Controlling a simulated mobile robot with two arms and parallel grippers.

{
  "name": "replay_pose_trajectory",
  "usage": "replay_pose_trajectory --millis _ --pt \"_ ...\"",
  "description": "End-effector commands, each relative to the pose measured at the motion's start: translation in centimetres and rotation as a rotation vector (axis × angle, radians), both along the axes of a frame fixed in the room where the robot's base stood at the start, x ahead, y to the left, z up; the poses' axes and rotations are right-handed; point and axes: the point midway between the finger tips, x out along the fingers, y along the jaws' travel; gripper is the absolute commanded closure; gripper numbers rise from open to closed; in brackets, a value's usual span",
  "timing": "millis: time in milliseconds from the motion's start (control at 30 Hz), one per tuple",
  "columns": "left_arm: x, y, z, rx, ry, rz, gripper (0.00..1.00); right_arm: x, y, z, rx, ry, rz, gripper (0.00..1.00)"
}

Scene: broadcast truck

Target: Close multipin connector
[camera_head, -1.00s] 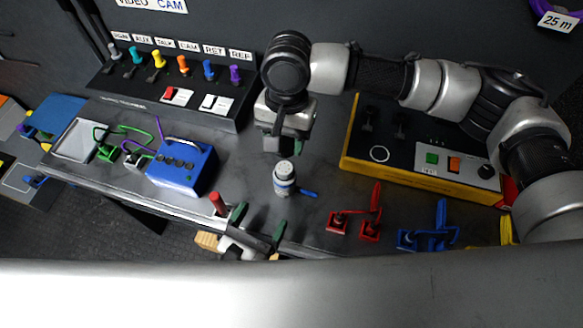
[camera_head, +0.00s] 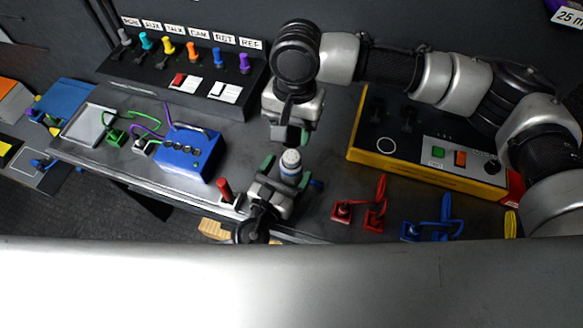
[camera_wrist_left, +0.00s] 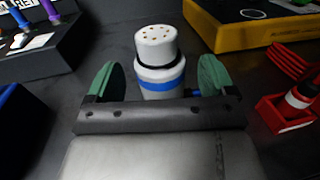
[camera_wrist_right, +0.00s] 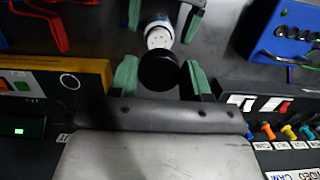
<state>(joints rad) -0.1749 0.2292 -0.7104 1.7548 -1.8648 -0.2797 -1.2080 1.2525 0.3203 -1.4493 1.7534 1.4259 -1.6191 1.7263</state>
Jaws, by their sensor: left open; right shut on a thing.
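The white multipin connector (camera_head: 291,160) stands upright on the table, with a blue band and small gold contacts on its top face in the left wrist view (camera_wrist_left: 157,42). My left gripper (camera_head: 284,176) is open, with one green finger on each side of it. A gap shows beside the connector in the left wrist view. My right gripper (camera_head: 290,133) is above the connector, shut on a round black part (camera_wrist_right: 160,70). In the right wrist view the black part partly covers the connector (camera_wrist_right: 159,36). I cannot tell whether the two touch.
A blue box (camera_head: 188,155) with cables is left of the connector. A yellow-edged panel (camera_head: 425,147) lies to the right. Red clamps (camera_head: 362,212) and blue clamps (camera_head: 428,230) stand at the front right. A red-handled item (camera_head: 226,191) is near the front edge.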

Motion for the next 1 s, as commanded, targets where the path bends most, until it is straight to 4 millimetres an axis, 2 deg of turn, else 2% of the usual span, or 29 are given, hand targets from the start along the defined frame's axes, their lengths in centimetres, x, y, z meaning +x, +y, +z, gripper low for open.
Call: replay_pose_trajectory --millis 200,533,1000 --pt "1.7 -0.8 0.0 0.0 0.0 0.001 0.16 0.0 0.0 0.0 0.0 0.0 0.0 0.74" --pt "1.9 -0.9 0.0 0.0 0.001 0.0 0.16 0.0 0.0 0.0 0.0 0.0 0.0 0.74" --pt "1.8 -0.9 0.0 0.0 0.001 0.0 0.86 0.0 0.0 0.0 0.0 0.0 0.0 0.74"
